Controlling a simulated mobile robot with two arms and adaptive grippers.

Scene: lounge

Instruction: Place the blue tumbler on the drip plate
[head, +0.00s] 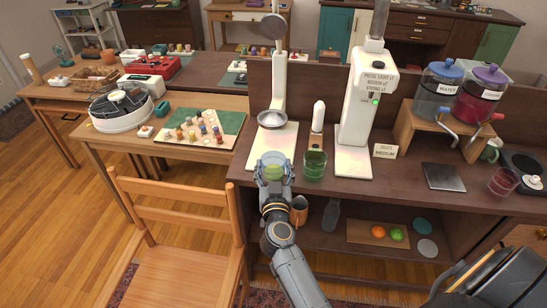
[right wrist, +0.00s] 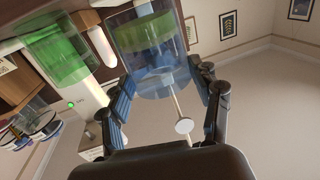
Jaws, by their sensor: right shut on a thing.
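My right gripper (head: 273,174) is shut on the clear blue tumbler (head: 273,160), which has yellow-green contents. The tumbler is upright at the counter's front edge, in front of the left white plate (head: 287,136). Whether it touches anything below is unclear. The right wrist view is turned over; there the tumbler (right wrist: 150,58) sits between the fingers (right wrist: 165,95). A white dispenser (head: 362,90) with a green light has a pale plate (head: 353,166) at its foot. Either plate could be the drip plate. My left gripper is not in view.
A green tumbler (head: 315,166) stands just right of my gripper, between the plates. A white bottle (head: 318,117) stands behind it. A small sign (head: 384,151) and dark tile (head: 444,177) lie to the right.

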